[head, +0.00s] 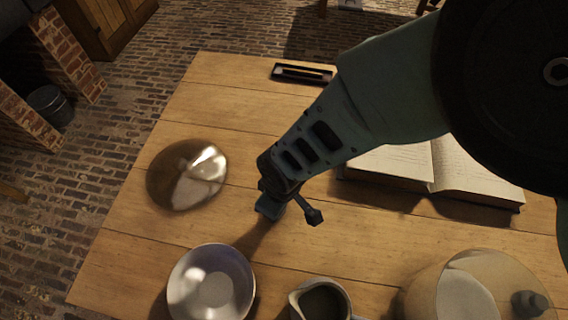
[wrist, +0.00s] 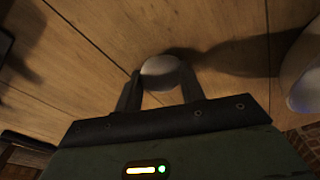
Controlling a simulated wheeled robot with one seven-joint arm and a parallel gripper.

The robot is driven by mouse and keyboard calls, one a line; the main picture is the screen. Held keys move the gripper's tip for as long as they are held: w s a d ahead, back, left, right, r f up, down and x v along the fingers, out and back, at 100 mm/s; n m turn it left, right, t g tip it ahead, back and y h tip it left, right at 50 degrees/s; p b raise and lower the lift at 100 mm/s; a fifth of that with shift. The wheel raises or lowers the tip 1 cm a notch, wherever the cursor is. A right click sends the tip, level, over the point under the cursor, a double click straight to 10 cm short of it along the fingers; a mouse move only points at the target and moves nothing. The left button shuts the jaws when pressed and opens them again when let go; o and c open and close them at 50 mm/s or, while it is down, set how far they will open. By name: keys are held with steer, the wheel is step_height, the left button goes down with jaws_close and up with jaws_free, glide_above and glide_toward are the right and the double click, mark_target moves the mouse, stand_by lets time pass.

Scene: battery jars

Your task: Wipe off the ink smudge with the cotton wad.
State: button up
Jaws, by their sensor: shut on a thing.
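My gripper (head: 290,212) is low over the middle of the wooden table (head: 150,222), pointing down. In the wrist view my gripper (wrist: 160,78) is shut on a pale, rounded wad, the cotton wad (wrist: 160,68), which shows between and just beyond the two fingertips. The wad is hidden in the head view. I cannot tell whether it touches the tabletop. I cannot make out the ink smudge in either view; dark shadows lie on the wood near the gripper.
A shiny round dish (head: 187,175) lies left of my gripper. A pale bowl (head: 210,285), a jug (head: 322,300) and a glass dome (head: 465,290) stand along the near side. An open book (head: 400,160) lies right, a pen tray (head: 302,73) at the back.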

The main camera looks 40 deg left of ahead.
mark_target(299, 213)
steer(key=shift+w+d+f, duration=0.1)
steer(key=shift+w+d, duration=0.35)
steer(key=shift+d, duration=0.35)
steer(key=shift+w+d+f, duration=0.1)
steer(key=shift+w+d, duration=0.35)
steer(key=shift+d, duration=0.35)
steer(key=shift+w+d, duration=0.45)
steer(key=shift+d, duration=0.35)
steer(key=shift+w+d+p, duration=0.25)
steer(key=shift+w+d, duration=0.2)
steer(key=shift+d, duration=0.3)
steer(key=shift+w+d+p, duration=0.25)
steer(key=shift+w+d, duration=0.15)
steer(key=shift+d, duration=0.35)
steer(key=shift+r, duration=0.1)
steer(key=shift+a+r+p, duration=0.2)
steer(key=shift+r+p, duration=1.75)
steer(key=shift+r, duration=1.1)
steer(key=shift+r+p, duration=0.9)
steer(key=shift+r, duration=0.6)
